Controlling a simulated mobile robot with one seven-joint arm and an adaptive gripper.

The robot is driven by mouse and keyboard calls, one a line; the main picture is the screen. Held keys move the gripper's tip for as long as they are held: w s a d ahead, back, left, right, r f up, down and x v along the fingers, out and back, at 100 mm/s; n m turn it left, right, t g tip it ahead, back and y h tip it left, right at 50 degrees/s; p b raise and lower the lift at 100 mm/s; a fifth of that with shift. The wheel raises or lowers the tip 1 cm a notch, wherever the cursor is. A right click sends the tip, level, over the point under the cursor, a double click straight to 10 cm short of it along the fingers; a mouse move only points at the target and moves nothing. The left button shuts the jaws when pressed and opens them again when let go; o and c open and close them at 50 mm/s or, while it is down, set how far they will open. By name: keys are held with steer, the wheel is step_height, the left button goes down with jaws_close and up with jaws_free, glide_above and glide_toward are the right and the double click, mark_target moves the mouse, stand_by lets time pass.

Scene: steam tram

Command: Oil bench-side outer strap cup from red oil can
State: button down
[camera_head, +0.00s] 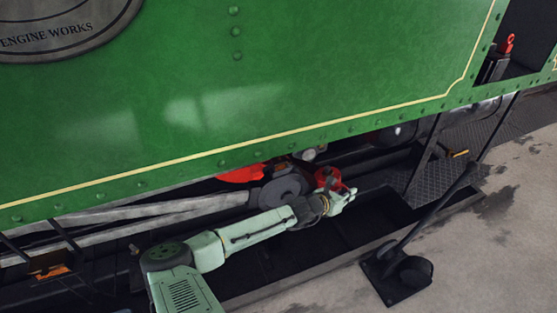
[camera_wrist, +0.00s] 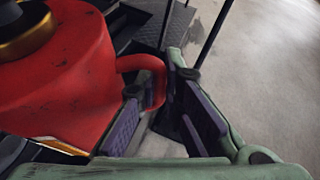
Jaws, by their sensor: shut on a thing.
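The red oil can (camera_head: 327,176) is held under the lower edge of the green tram side, beside the rods. In the wrist view the can (camera_wrist: 62,85) fills the left side, with a dark and brass top and a red loop handle (camera_wrist: 158,84). My gripper (camera_head: 345,197) is shut on the handle; in the wrist view its fingers (camera_wrist: 166,108) straddle the loop. The can's spout is not clearly visible. A round grey rod end (camera_head: 284,189) lies just left of the can. I cannot pick out the strap cup in either view.
The green side panel (camera_head: 250,90) overhangs the rods closely. A grey connecting rod (camera_head: 150,213) runs to the left. A dark pit lies below my arm.

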steer(key=shift+r, duration=0.15)
steer(key=shift+r+n+p, duration=0.35)
steer(key=shift+r+n, duration=0.05)
steer(key=shift+r, duration=0.85)
steer(key=shift+f, duration=0.15)
steer(key=shift+f+b, duration=0.6)
steer(key=shift+b, duration=0.1)
steer(key=shift+r, duration=0.1)
stand_by(0.6)
steer(key=shift+r, duration=0.65)
steer(key=shift+f, duration=0.1)
stand_by(0.5)
